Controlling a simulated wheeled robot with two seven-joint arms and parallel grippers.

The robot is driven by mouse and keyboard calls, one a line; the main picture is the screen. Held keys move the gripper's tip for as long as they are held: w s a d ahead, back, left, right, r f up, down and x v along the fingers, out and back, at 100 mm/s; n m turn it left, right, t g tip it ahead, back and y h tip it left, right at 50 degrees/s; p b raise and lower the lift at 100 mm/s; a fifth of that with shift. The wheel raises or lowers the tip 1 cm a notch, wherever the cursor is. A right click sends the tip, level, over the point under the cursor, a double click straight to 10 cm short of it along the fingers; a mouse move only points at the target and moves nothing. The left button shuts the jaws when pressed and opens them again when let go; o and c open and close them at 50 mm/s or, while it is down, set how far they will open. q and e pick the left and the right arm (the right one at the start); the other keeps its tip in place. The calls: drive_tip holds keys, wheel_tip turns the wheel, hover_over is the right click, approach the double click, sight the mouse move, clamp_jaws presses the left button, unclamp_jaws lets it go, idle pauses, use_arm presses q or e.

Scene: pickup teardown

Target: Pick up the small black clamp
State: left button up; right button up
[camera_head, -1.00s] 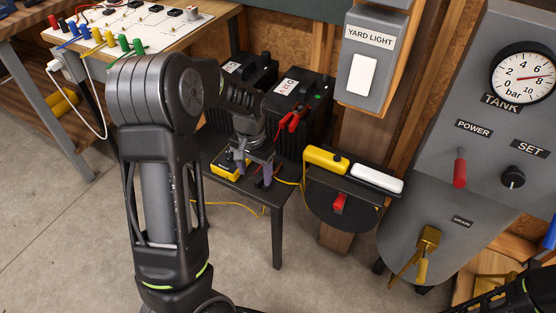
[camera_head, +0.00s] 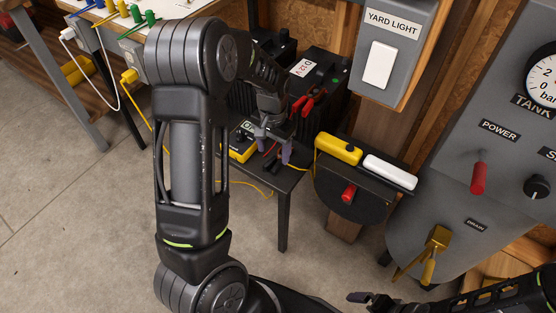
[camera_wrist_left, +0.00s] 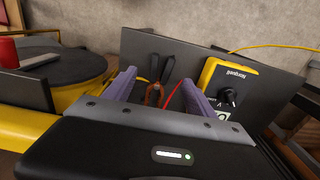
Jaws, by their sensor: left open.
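The small black clamp (camera_wrist_left: 156,70) lies on the low black table, its dark handles between my left fingers in the wrist view and an orange-brown part showing below them. In the head view it is a small dark shape (camera_head: 271,165), hard to make out under the gripper. My left gripper (camera_head: 275,150) is open above it, one finger on each side in the wrist view (camera_wrist_left: 157,80). I cannot tell whether the fingers touch it. My right gripper (camera_head: 366,298) is at the bottom right of the head view, far from the clamp; its jaw opening is unclear.
A yellow meter (camera_wrist_left: 228,84) with a black knob lies close beside the clamp. A red lead runs by it. Black batteries (camera_head: 318,68) with a red clamp (camera_head: 308,102) stand behind. A round-fronted black stand (camera_head: 355,200) is right of the table (camera_head: 283,215). The floor in front is clear.

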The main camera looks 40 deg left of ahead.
sight(273, 160)
use_arm(q)
drive_tip(key=shift+a+f+b, duration=0.1)
drive_tip(key=shift+f+b, duration=0.4)
drive_tip(key=shift+f, duration=2.05)
drive_tip(key=shift+c, duration=0.6)
clamp_jaws()
